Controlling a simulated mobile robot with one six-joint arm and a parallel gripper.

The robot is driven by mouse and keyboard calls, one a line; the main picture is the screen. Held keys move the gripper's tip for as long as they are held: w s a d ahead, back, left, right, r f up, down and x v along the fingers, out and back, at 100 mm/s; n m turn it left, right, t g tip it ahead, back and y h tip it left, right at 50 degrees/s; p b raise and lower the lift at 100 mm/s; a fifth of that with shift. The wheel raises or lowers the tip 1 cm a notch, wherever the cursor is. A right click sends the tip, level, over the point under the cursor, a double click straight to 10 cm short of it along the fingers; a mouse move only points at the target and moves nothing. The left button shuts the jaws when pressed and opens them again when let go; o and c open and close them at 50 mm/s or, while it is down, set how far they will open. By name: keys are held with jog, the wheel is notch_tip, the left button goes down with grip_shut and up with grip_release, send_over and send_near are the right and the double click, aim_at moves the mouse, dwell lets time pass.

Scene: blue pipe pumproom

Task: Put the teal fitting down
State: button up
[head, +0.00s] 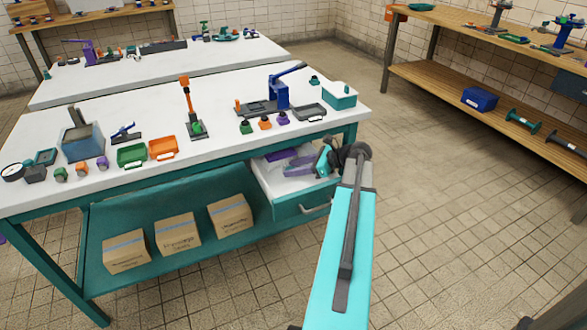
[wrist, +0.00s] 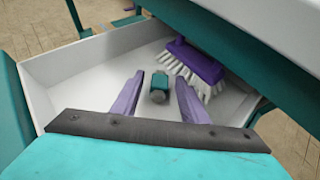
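The teal fitting (wrist: 159,88) is small, with a darker grey end. In the wrist view it is inside the white open drawer (wrist: 88,68), between my purple fingers, with a visible gap on each side. It appears to rest on the drawer floor. My gripper (wrist: 159,76) is open and reaches into the drawer. In the head view my gripper (head: 322,160) is over the right part of the drawer (head: 305,203), under the front bench. I cannot pick out the fitting there; my arm hides part of the drawer.
A purple brush with white bristles (wrist: 195,65) lies in the drawer, right of and beyond the fitting. The bench top (head: 225,150) above carries several tools and trays. Cardboard boxes (head: 178,232) stand on its lower shelf. Open floor (head: 430,200) lies to the right.

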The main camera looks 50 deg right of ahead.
jog(key=shift+r, duration=0.1)
jog(key=shift+s+r, duration=0.15)
jog(key=p+v, duration=0.1)
jog(key=v, duration=1)
jog(key=shift+s+d+r, duration=0.15)
jog(key=shift+s, duration=0.15)
dwell(0.5)
